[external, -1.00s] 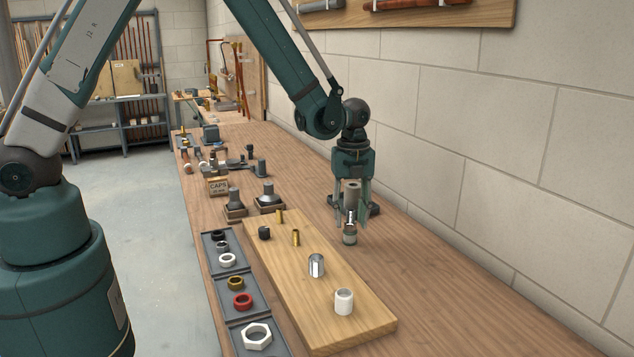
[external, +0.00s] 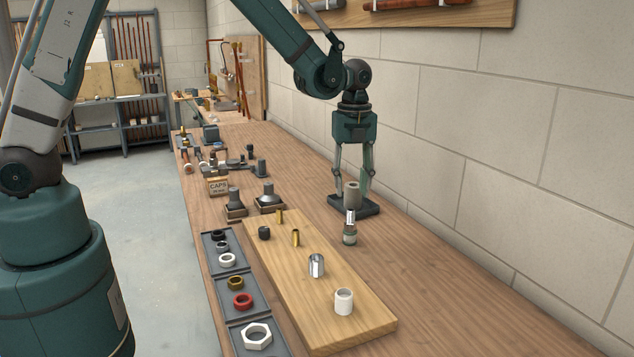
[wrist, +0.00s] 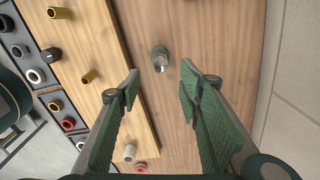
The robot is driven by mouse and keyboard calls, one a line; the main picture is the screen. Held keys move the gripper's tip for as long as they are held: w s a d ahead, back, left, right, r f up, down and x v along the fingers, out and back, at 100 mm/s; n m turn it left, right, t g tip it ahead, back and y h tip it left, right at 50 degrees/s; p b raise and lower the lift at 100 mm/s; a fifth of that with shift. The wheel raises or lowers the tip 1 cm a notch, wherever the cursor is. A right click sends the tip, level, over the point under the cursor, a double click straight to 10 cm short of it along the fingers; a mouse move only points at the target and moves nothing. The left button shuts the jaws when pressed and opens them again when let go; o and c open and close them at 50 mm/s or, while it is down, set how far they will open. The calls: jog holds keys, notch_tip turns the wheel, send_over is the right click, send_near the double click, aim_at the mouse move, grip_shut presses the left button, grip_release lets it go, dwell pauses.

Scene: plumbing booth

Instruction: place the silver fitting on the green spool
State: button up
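A small silver fitting (external: 350,216) stands upright on top of the grey-green spool (external: 350,236), on the bench right of the wooden board. In the wrist view, the silver fitting (wrist: 160,68) shows at the lower end of the green spool (wrist: 159,51). My gripper (external: 354,200) is above and apart from them, with its fingers spread. In the wrist view, the open gripper (wrist: 160,82) has nothing between its fingers. A larger shiny silver sleeve (external: 316,265) stands on the board; my left finger seems to hide it in the wrist view.
The wooden board (external: 345,325) also holds a white sleeve (external: 344,301), brass tubes and a black cap. Trays of rings line the left edge. The wall is right; bench to the spool's right is clear.

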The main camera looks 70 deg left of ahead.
aim_at(350, 210)
jog(key=shift+r, duration=1.2)
jog(key=shift+r, duration=0.1)
jog(key=s+d+r+n+t, duration=0.1)
jog(key=s+r+n+t, duration=0.2)
jog(key=s+r+n, duration=1.05)
jog(key=s+r+n+t, duration=0.2)
jog(key=s+r+n, duration=0.1)
jog(key=s, duration=0.7)
jog(key=s+d+r+n+t, duration=0.1)
jog(key=s+r+n+t, duration=0.1)
jog(key=s, duration=0.8)
jog(key=shift+s+r+n, duration=0.35)
jog(key=shift+r+n, duration=0.35)
jog(key=shift+n, duration=0.45)
